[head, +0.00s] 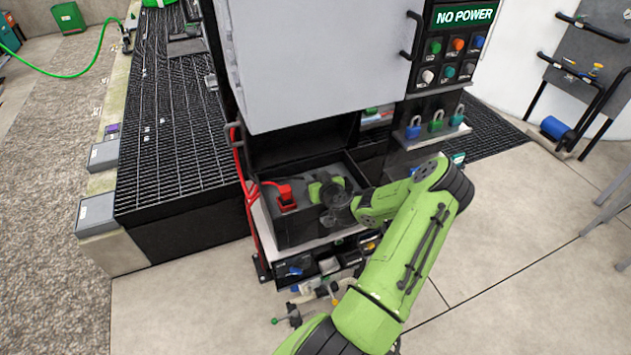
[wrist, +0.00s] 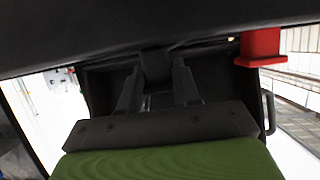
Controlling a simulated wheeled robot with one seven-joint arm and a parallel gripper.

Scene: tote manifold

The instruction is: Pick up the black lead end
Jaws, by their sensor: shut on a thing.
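My gripper (wrist: 155,75) is shut on a dark block, the black lead end (wrist: 155,62), which sits between its two fingers in the wrist view. In the head view my gripper (head: 332,205) reaches into the open black box (head: 293,233) under the cabinet, and my wrist hides most of the black lead end. Whether the lead end still touches the box is hard to tell, dark on dark. A red lead end (head: 287,197) stands in the left part of the box, left of my gripper; it also shows in the wrist view (wrist: 260,48) at the upper right.
The grey cabinet door (head: 320,60) hangs above the box. A panel reading NO POWER (head: 464,15) is at the upper right, with several padlocks (head: 436,126) below it. Small valves (head: 294,316) sit below the box.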

